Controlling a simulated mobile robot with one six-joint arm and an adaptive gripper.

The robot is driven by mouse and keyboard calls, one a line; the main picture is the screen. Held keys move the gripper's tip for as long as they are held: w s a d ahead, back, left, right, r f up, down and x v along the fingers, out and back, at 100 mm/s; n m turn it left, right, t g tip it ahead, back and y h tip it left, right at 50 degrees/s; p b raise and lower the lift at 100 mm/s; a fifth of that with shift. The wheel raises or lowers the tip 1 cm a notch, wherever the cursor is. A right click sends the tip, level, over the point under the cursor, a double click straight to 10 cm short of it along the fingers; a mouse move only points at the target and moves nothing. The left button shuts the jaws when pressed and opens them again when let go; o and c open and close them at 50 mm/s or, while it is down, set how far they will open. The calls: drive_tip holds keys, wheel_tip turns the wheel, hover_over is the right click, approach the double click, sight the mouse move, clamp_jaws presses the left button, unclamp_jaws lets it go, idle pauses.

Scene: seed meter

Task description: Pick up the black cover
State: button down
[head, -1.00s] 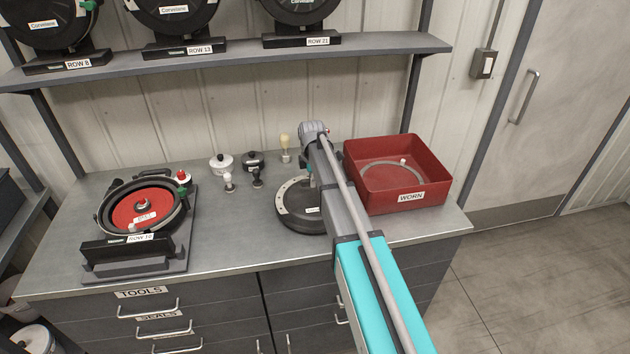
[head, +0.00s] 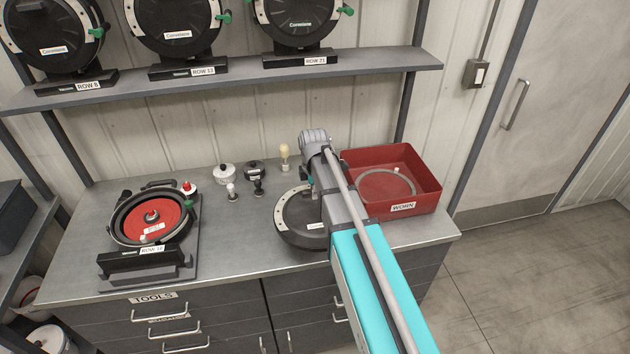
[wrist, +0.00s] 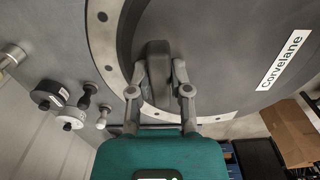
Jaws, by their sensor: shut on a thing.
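The black cover (head: 298,232) is a round dark disc with a pale arc-shaped rim and a white "Corvelane" label. In the head view it is at the middle of the bench, left of the red bin, partly hidden by my arm. In the wrist view the cover (wrist: 225,60) fills the upper right. My gripper (wrist: 158,80) is shut on a raised dark tab on the cover's face, one finger on each side. In the head view my arm mostly hides the gripper. I cannot tell clearly whether the cover's underside touches the bench.
The red WORN bin (head: 425,192) stands close right of the cover, with a pale ring in it. The open ROW 10 meter (head: 152,222) with its red disc is at the left. Several small knobbed tools (head: 232,190) stand behind. A shelf (head: 240,72) of meters runs above.

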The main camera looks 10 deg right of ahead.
sight(315, 204)
drive_tip(key=shift+s+a+r+p, duration=0.1)
drive_tip(key=shift+s+r+p, duration=0.2)
drive_tip(key=shift+s, duration=0.45)
drive_tip(key=shift+s+a+r+p, duration=0.1)
drive_tip(key=shift+s+r, duration=0.25)
drive_tip(key=shift+s, duration=0.35)
drive_tip(key=shift+f, duration=0.15)
wheel_tip(315, 204, down, 5)
drive_tip(key=b, duration=0.5)
drive_tip(key=shift+r, duration=0.2)
drive_tip(key=shift+s, duration=0.15)
